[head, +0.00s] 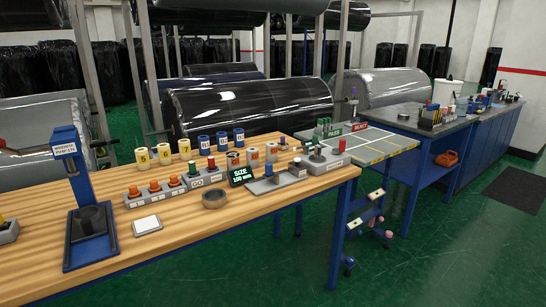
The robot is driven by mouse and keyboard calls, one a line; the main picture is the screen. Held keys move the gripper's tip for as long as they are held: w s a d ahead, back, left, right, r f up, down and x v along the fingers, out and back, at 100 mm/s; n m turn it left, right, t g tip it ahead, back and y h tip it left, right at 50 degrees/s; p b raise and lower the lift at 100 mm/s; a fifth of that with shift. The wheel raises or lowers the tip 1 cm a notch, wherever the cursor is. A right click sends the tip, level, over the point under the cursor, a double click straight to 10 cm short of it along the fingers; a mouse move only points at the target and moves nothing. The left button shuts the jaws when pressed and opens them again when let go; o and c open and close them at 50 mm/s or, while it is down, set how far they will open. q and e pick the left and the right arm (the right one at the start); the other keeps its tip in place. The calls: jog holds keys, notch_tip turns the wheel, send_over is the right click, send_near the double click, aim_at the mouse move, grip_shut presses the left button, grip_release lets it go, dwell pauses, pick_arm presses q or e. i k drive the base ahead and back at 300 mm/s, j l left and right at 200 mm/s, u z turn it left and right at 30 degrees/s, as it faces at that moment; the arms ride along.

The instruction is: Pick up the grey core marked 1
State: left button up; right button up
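Small upright cores stand in a row along the back of the wooden workbench (100,272). Blue cores (222,142) and yellow cores (142,157) stand further left. Neither of my grippers is in view.
A blue press stand (72,190), a white pad (147,225), a grey ring-like dish (215,198), a button panel (155,192) and a black size display (241,176) occupy the bench. A grey side table (380,140) adjoins at right. Large wrapped rolls (250,105) are behind.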

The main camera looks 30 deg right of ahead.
aim_at(233, 157)
jog(key=k+l+z, duration=0.1)
jog(key=l+z, duration=0.25)
jog(key=l, duration=1.15)
